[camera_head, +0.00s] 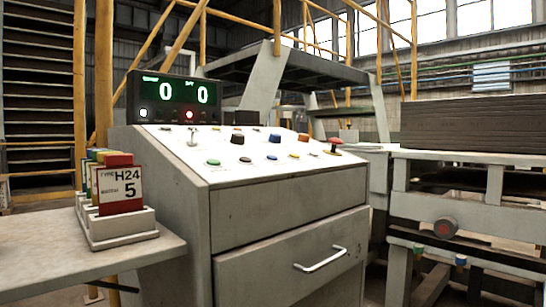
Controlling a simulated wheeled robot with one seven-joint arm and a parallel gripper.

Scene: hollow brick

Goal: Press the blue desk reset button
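The grey control desk (290,211) stands in the middle of the camera_head view, with a sloped white panel (190,155) on top. Any labels are too small to read, so I cannot tell which blue one is the desk reset. My gripper is not in view.
A black display (175,98) showing two green zeros stands behind the panel. A green button (213,162) and a red mushroom button (333,142) flank the blue ones. A card rack (118,228) stands on a side table (40,260) at left. A metal frame (470,187) stands right.

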